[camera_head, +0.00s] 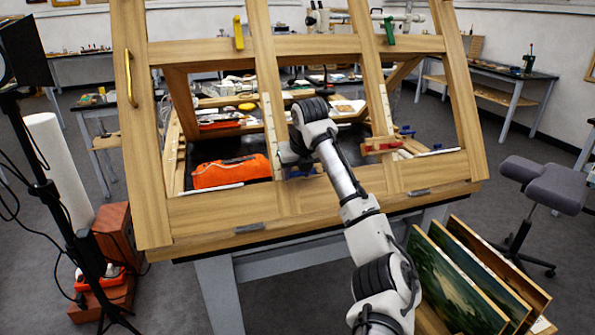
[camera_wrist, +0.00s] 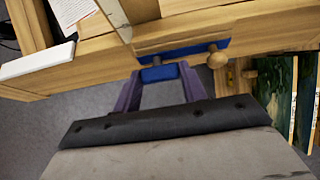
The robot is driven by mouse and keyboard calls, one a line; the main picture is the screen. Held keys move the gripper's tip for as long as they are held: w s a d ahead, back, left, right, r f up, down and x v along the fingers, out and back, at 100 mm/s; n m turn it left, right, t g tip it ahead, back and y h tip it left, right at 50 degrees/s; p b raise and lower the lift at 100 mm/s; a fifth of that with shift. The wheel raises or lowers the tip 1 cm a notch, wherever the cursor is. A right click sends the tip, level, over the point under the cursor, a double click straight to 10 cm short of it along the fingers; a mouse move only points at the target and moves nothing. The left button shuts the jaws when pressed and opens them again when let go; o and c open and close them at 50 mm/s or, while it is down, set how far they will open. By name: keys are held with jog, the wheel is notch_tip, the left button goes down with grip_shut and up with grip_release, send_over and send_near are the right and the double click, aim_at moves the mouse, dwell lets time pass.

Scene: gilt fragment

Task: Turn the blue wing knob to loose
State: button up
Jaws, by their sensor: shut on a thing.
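The blue wing knob (camera_wrist: 158,73) shows in the wrist view between my purple fingertips, just in front of a blue clamp bar (camera_wrist: 190,48) on the wooden frame. My gripper (camera_wrist: 158,76) is shut on the knob. Its fingers reach up to the frame, one on each side of the knob. In the head view my gripper (camera_head: 300,168) is at the lower rail of the frame, where a bit of blue shows. My arm hides most of the knob there, and its turned angle cannot be told.
A wooden-ended screw (camera_wrist: 216,58) sticks out right of the knob. The large wooden frame (camera_head: 205,212) leans over a bench. An orange bundle (camera_head: 231,172) lies left of my gripper, a red clamp (camera_head: 381,146) right. Framed paintings (camera_head: 455,280) stand below right.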

jog(key=o, duration=1)
jog(key=shift+r, duration=0.1)
jog(key=b+v, duration=0.3)
jog(key=v, duration=1)
jog(key=shift+s+r, duration=0.15)
jog(key=shift+r, duration=0.1)
